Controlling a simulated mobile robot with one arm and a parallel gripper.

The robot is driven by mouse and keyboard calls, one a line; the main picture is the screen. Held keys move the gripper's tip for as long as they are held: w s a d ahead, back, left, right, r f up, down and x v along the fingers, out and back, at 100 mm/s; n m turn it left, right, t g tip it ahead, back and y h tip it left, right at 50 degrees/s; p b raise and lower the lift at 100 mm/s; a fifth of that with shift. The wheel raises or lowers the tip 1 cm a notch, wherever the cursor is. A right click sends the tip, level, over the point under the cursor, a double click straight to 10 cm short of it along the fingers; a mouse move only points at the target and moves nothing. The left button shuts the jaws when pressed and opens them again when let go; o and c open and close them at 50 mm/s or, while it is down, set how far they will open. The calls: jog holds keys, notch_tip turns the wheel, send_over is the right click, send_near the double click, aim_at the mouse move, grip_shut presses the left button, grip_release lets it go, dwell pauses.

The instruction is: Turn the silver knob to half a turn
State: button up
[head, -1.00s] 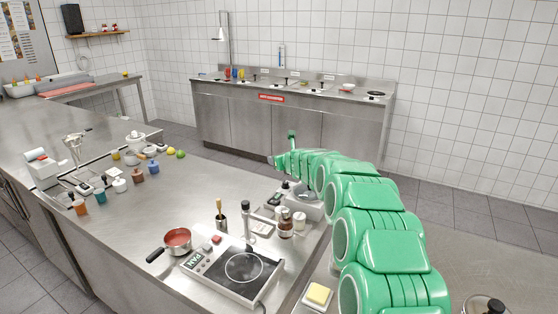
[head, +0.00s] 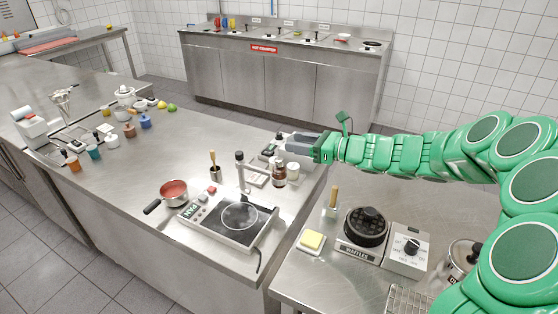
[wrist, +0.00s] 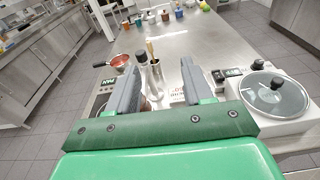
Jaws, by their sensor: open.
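My gripper (head: 300,140) is open and empty, stretched left over the right edge of the steel counter. In the wrist view its two grey fingers (wrist: 160,82) stand apart, with the counter between them. I cannot make out a clearly silver knob. A box (head: 406,262) beside the waffle maker has a dark round knob (head: 412,246), well away from my gripper. The hotplate marked PAN (head: 212,228) has small controls at its left end, too small to tell apart. In the wrist view, a white appliance (wrist: 292,126) with a glass-lidded pot (wrist: 268,97) sits right of the fingers.
A red-filled saucepan (head: 174,191), a brown bottle (head: 279,173) and a white jar (head: 293,171) stand on the counter. The waffle maker (head: 365,228) and a yellow block (head: 312,240) are on the lower right surface. The counter's middle is clear.

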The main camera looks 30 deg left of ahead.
aim_at(279, 159)
jog(key=s+d+r+n+g+y, duration=0.1)
jog(key=s+r+n+g, duration=0.15)
jog(key=s, duration=0.25)
jog(key=shift+m+t, duration=0.45)
jog(key=a+f, duration=0.1)
jog(key=f, duration=0.1)
jog(key=a+f, duration=0.1)
jog(key=f, duration=0.3)
jog(key=shift+s+a, duration=0.2)
jog(key=shift+a, duration=1.1)
jog(key=c, duration=0.9)
